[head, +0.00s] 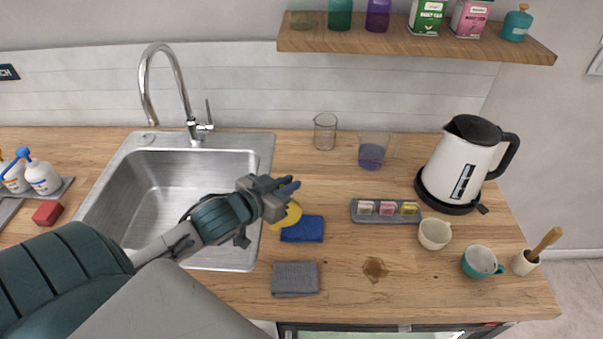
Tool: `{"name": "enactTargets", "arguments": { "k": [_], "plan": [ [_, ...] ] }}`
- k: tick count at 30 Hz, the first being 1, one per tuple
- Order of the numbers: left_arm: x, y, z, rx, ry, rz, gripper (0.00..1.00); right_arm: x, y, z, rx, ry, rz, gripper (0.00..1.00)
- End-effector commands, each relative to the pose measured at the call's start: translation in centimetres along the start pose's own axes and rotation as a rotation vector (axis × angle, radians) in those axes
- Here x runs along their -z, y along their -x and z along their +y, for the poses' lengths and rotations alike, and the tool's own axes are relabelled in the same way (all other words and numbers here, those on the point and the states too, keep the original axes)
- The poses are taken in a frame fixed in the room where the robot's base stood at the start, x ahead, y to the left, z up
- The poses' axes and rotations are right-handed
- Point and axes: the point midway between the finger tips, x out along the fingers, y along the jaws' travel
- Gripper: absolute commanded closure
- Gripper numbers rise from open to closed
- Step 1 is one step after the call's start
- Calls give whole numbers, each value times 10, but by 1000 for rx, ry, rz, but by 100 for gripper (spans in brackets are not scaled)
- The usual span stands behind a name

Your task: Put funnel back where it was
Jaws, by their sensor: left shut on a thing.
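My left gripper (287,187) reaches in from the left, over the right rim of the sink and the counter. It is shut on the yellow funnel (292,215), whose round yellow part shows just below the fingers. The rest of the funnel is hidden behind the gripper. Beside and partly under it in the picture lies a dark blue cloth or sponge (303,230). I cannot tell whether the funnel touches it or the counter. My right gripper is not in view.
A steel sink (265,145) with a tall tap (180,85) is at left. Glass beakers (325,132), a grey tray (386,219), a white kettle (462,165) and cups (434,233) stand right. A grey cloth (295,279) and brown spill (375,269) lie in front.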

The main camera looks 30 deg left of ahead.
Motion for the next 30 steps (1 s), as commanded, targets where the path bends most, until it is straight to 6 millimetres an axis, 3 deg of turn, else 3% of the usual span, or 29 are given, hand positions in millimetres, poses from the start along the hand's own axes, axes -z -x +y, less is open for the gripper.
{"name": "enactTargets", "arguments": {
  "k": [15, 22, 30],
  "plan": [
    [30, -115, -53, 2, 5, 2, 100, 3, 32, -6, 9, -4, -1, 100],
    [29, -134, -61, 1, 1, 0, 100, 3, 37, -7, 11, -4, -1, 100],
    [-1, -144, -60, 2, 3, -1, 100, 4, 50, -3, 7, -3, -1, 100]
  ]
}}
